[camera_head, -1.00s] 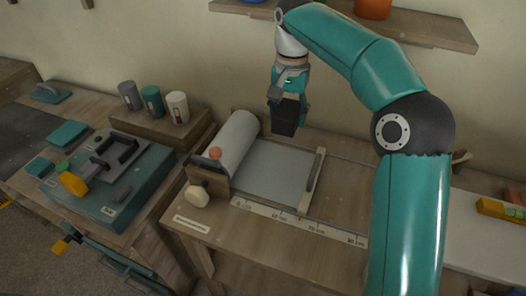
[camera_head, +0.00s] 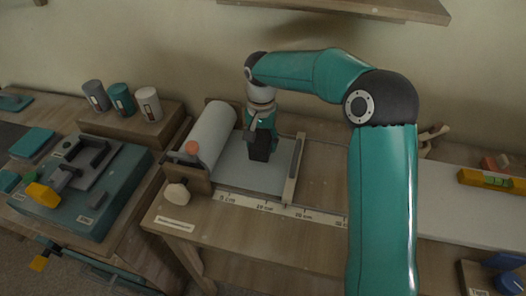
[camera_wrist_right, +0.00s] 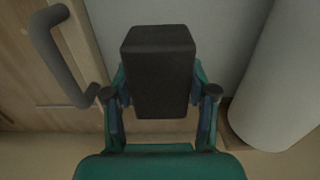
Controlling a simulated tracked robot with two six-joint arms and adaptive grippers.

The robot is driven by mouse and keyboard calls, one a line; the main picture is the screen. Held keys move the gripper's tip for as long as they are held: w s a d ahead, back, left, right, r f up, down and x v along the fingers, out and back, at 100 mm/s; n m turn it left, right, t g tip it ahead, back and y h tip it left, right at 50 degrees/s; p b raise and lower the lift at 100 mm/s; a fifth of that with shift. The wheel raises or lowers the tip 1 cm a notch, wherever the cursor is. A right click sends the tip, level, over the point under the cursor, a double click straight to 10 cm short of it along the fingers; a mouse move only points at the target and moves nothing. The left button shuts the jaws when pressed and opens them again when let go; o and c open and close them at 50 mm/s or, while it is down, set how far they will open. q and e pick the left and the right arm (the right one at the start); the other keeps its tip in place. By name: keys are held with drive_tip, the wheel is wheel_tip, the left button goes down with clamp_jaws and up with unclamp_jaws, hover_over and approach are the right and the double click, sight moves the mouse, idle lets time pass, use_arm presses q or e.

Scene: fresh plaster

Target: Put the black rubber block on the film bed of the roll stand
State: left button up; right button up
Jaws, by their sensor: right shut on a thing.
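The black rubber block (camera_head: 260,146) is held in my right gripper (camera_head: 262,128), which is shut on it. In the right wrist view the block (camera_wrist_right: 158,70) sits between the two fingers of my right gripper (camera_wrist_right: 160,98). The roll stand has a pale film roll (camera_head: 212,135) on its left and a flat grey film bed (camera_head: 233,172) beside it. The block is over the bed, right of the roll; whether its underside touches the bed I cannot tell. My left gripper is not in view.
A wooden bar (camera_head: 293,170) edges the bed on the right, and a ruler strip (camera_head: 270,207) runs along the front. A teal machine (camera_head: 85,190) stands at left, with several cups behind it. A yellow level (camera_head: 492,180) lies far right.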

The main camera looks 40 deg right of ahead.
sight(262, 138)
drive_tip(key=shift+f, duration=2.1)
drive_tip(key=o, duration=1.3)
drive_tip(key=shift+f, duration=0.1)
drive_tip(key=shift+o, duration=0.2)
wheel_tip(262, 138, up, 11)
drive_tip(key=shift+w, duration=0.1)
drive_tip(key=shift+r, duration=0.65)
drive_tip(key=shift+f, duration=0.1)
